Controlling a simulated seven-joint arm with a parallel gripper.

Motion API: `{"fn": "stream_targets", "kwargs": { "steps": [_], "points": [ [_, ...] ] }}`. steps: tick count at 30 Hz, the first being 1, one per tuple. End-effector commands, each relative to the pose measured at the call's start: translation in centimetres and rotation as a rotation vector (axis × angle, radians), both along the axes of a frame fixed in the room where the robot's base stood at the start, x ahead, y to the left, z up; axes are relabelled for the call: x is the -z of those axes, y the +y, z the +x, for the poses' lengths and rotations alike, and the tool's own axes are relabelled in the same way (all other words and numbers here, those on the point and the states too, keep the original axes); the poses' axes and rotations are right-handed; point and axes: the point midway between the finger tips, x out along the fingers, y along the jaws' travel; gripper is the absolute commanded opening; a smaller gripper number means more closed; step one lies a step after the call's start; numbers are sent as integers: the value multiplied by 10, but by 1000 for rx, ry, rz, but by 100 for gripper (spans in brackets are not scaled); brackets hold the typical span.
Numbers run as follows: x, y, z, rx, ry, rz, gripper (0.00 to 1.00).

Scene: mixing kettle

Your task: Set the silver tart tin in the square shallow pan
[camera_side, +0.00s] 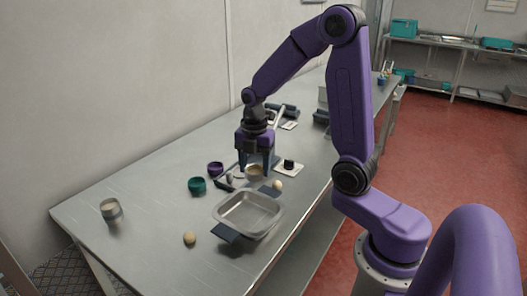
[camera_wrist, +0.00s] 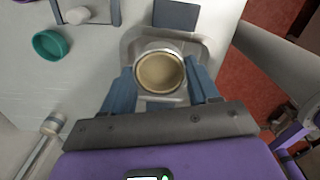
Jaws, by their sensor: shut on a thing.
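My gripper (camera_side: 256,166) is shut on the silver tart tin (camera_side: 254,172), a small round tin with a tan inside. In the wrist view the tin (camera_wrist: 161,73) sits roughly level between the two blue fingers of my gripper (camera_wrist: 163,90). The square shallow pan (camera_side: 248,213) is a grey metal pan with dark handles. In the wrist view the pan's rim (camera_wrist: 208,43) shows behind and below the tin. The tin is held above the pan, apart from it, and my fingers and the tin hide much of the pan there.
A teal bowl (camera_side: 197,186) and a purple bowl (camera_side: 215,168) stand left of my gripper. A beige cup (camera_side: 111,210) stands at the near left. One egg-like ball (camera_side: 190,238) lies before the pan, another (camera_side: 277,185) behind it. Bare table lies toward the near end.

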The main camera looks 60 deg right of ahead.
Motion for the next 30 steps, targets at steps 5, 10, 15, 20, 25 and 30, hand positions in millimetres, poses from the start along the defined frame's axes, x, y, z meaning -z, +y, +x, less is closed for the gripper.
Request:
{"fn": "stream_targets", "kwargs": {
  "steps": [5, 10, 15, 20, 25, 30],
  "points": [
    [18, 30, -7, -135, 3, 0, 31],
    [29, 49, -13, -220, 2, 0, 31],
    [34, 57, -16, -258, 0, 0, 31],
    [41, 58, -17, -263, 1, 0, 31],
    [55, 58, -18, -263, 4, 0, 31],
    [72, 58, -17, -263, 3, -1, 31]
  ]
}}
